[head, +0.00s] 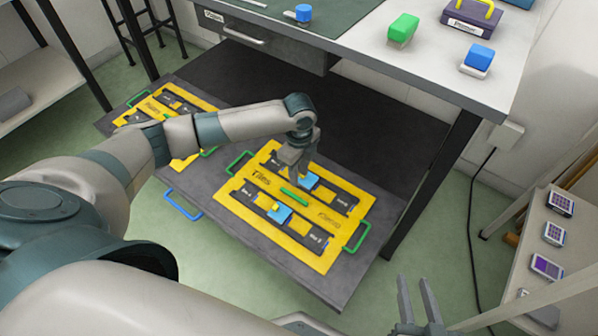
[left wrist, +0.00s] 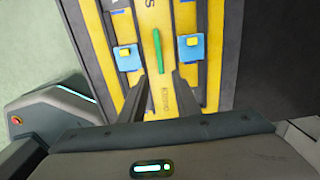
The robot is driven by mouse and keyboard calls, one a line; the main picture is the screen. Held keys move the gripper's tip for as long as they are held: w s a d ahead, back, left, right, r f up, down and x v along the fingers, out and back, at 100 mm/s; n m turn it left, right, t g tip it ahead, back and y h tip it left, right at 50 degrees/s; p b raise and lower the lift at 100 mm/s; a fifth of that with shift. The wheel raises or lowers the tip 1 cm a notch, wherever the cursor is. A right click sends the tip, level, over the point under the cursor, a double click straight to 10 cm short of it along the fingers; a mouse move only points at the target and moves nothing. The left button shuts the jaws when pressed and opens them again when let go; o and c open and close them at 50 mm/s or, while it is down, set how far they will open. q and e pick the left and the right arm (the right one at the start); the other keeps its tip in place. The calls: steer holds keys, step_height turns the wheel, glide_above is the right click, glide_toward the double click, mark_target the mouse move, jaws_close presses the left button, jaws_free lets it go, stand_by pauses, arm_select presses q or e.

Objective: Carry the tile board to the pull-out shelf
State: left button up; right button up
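The yellow tile board (head: 270,225), marked "Tiles", lies on the dark grey pull-out shelf (head: 330,290). It has dark slot strips, green end handles and a green middle bar (head: 294,197). Two blue pieces lie on it, one (head: 280,213) near the front and one (head: 309,181) partly hidden behind my left gripper. My left gripper (head: 296,178) is over the middle of the board, pointing down. In the left wrist view its fingers (left wrist: 158,80) are apart and empty, with the green bar (left wrist: 157,50) just ahead of them. My right gripper (head: 415,300) is open and empty, right of the shelf.
A second yellow board (head: 205,103) lies on the shelf's left part, partly behind my left arm. A blue shelf handle (head: 183,207) sticks out in front. The desk (head: 420,60) overhangs the shelf's back, with a leg (head: 432,185) at right. A side rack (head: 545,220) holds small items.

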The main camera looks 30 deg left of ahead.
arm_select(q)
steer(key=s+d+f+n+t+h, duration=0.1)
steer(key=s+d+n+t+h, duration=0.15)
steer(key=s+d, duration=0.65)
steer(key=s+d+f+n+t+h, duration=0.2)
steer(key=s+d+n+h, duration=0.15)
steer(key=d, duration=1.15)
steer(key=s+a+r+n+t, duration=0.3)
steer(key=s+r+n+t, duration=0.1)
steer(key=r+n, duration=0.1)
steer(key=s+a+r+n+t+y, duration=0.1)
steer(key=s+a+r+n+t, duration=0.2)
steer(key=r+n, duration=0.3)
steer(key=shift+s+a+r+t, duration=0.4)
steer(key=shift+s+r+t, duration=0.1)
steer(key=shift+s, duration=0.1)
